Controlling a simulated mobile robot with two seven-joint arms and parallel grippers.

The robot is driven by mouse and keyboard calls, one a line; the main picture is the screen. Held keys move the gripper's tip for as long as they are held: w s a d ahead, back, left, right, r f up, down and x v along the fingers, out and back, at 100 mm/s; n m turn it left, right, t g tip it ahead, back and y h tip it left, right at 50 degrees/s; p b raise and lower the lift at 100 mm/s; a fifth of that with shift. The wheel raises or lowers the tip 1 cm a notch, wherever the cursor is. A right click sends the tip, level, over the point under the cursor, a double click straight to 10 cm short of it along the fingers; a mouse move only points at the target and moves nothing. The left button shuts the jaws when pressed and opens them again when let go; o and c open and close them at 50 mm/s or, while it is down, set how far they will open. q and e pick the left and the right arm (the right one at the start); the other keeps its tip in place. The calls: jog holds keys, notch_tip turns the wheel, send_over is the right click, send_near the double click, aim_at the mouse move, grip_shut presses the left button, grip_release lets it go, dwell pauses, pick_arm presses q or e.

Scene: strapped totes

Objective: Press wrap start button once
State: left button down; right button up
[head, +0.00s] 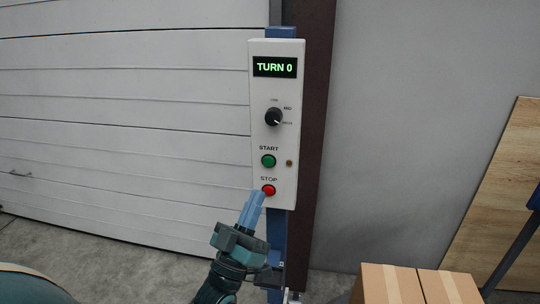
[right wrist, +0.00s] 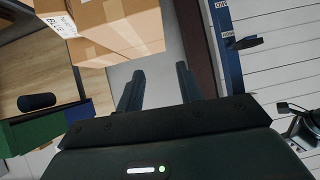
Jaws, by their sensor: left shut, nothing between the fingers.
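The white control box (head: 283,125) is mounted on a blue post. Its green START button (head: 268,161) is in plain view, with the red STOP button (head: 268,190) below it. The display (head: 275,67) reads TURN 0, and a black knob (head: 273,117) sits under it. My left gripper (head: 258,196) is shut and empty, pointing up at the lower left of the box. Its tips are below START and close to STOP; I cannot tell whether they touch. My right gripper (right wrist: 158,82) shows its two fingers apart with nothing between them.
Cardboard boxes (head: 418,285) stand at the lower right; boxes (right wrist: 110,25) also show close beyond the right fingers. A wooden board (head: 505,190) leans at the right. A white slatted door (head: 120,120) fills the left. A green bin (right wrist: 30,132) is at the left of the right wrist view.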

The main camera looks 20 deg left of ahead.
aim_at(268, 162)
pick_arm(q)
jog(key=shift+w+a+r, duration=0.15)
pick_arm(e)
jog(key=shift+w, duration=0.1)
pick_arm(q)
jog(key=w+b, duration=0.1)
jog(key=w, duration=0.1)
jog(key=w+a+b, duration=0.1)
jog(key=w, duration=0.2)
jog(key=w+a+b, duration=0.1)
jog(key=w, duration=0.2)
jog(key=shift+w, duration=0.25)
pick_arm(e)
jog(key=shift+a+f+y, duration=0.3)
jog(key=shift+a+f, duration=0.2)
jog(key=shift+a, duration=0.05)
jog(key=shift+w, duration=0.15)
pick_arm(q)
jog(key=shift+b, duration=0.3)
pick_arm(e)
jog(key=shift+f, duration=0.1)
dwell(1.0)
